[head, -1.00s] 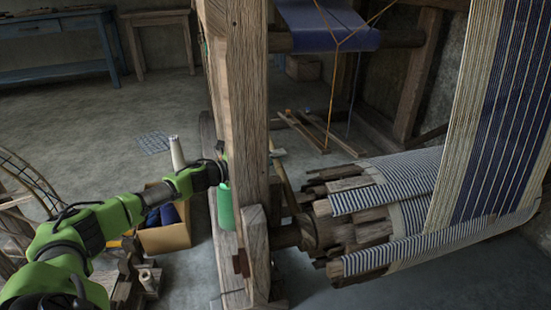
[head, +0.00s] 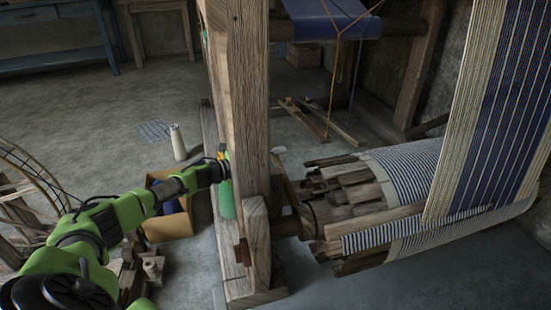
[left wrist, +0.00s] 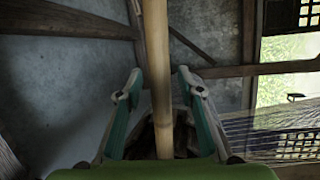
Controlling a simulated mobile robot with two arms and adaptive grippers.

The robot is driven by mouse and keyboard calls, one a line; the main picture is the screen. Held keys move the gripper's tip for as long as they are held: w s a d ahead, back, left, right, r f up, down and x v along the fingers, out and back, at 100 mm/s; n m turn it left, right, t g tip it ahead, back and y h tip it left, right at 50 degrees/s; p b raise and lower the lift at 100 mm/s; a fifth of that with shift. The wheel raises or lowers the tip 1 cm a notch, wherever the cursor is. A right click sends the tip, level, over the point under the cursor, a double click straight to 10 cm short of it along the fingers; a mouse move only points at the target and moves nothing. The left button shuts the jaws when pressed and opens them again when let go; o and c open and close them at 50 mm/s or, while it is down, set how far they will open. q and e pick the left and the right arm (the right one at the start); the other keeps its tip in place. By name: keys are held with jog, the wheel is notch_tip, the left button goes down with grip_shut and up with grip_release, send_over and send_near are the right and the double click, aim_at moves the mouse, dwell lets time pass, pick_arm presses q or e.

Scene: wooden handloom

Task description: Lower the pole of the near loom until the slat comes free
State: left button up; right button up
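A pale bamboo pole (left wrist: 159,60) stands upright in the middle of the left wrist view, between the two teal fingers of my left gripper (left wrist: 160,85). The fingers are apart, with a gap showing on each side of the pole. In the head view my left gripper (head: 222,166) is beside the loom's front post (head: 250,120), which hides part of it and most of the pole. A light wooden slat (head: 376,224) lies along the beam roll (head: 350,190), against the striped cloth (head: 410,170). My right gripper is out of view.
A cardboard box (head: 170,225) stands on the floor below my left arm, with a pale cone (head: 178,142) behind it. A wheel-like frame (head: 35,180) is at the left. A blue table (head: 60,60) stands at the back. The floor between is mostly clear.

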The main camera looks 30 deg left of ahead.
pick_arm(q)
jog(key=shift+s, duration=0.1)
jog(key=v, duration=1.2)
jog(key=shift+d, duration=0.1)
dwell(0.6)
